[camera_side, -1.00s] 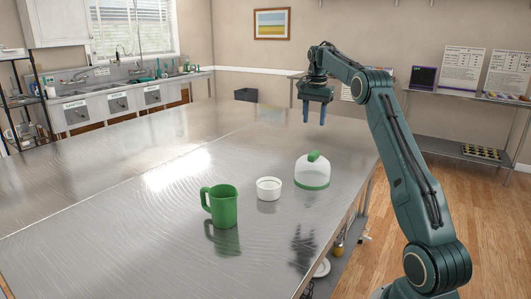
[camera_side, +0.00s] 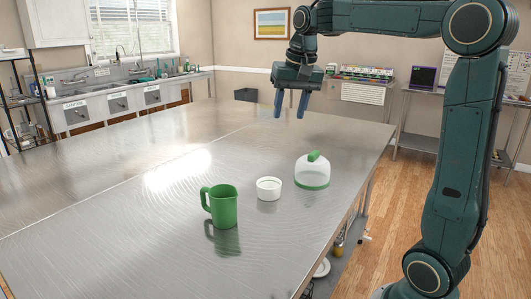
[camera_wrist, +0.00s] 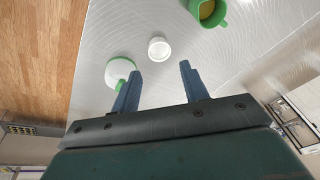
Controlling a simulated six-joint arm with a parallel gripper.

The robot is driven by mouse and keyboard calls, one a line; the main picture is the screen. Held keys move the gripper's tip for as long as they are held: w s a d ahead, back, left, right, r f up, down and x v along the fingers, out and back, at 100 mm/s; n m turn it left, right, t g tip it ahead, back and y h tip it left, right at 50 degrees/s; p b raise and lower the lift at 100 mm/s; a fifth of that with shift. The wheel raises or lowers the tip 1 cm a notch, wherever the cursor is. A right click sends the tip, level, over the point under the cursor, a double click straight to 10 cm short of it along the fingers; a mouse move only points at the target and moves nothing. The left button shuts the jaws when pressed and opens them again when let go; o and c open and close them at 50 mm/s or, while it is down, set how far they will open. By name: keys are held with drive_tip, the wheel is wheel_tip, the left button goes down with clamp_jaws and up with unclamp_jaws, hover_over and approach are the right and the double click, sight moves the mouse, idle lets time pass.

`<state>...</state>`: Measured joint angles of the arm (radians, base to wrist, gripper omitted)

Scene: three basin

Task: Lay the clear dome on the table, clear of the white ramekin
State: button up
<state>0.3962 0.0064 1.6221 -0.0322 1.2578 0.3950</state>
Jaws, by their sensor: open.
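The clear dome (camera_side: 312,172) has a green knob and a green rim. It sits upright on the metal table (camera_side: 110,205), right of the white ramekin (camera_side: 268,188), with a gap between them. The ramekin stands upright and uncovered. In the wrist view the dome (camera_wrist: 119,71) is partly behind a finger, and the ramekin (camera_wrist: 158,48) shows whole. My gripper (camera_side: 290,106) is open and empty, raised above the table and apart from the dome. Its two blue fingers also show in the wrist view (camera_wrist: 158,82).
A green mug (camera_side: 222,206) stands on the table left of the ramekin; the wrist view shows brownish contents in the mug (camera_wrist: 207,10). The table's right edge is close to the dome. The table's left and far areas are clear.

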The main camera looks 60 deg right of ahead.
drive_tip(key=s+a+f+n+t, duration=0.1)
drive_tip(key=s+a+f+n, duration=0.3)
drive_tip(key=s+a, duration=0.3)
drive_tip(key=s+a+f+n+t+y, duration=0.1)
drive_tip(key=s+a+f+n, duration=0.3)
drive_tip(key=s, duration=0.8)
drive_tip(key=a+f, duration=0.2)
drive_tip(key=a, duration=0.2)
drive_tip(key=shift+n+t, duration=0.4)
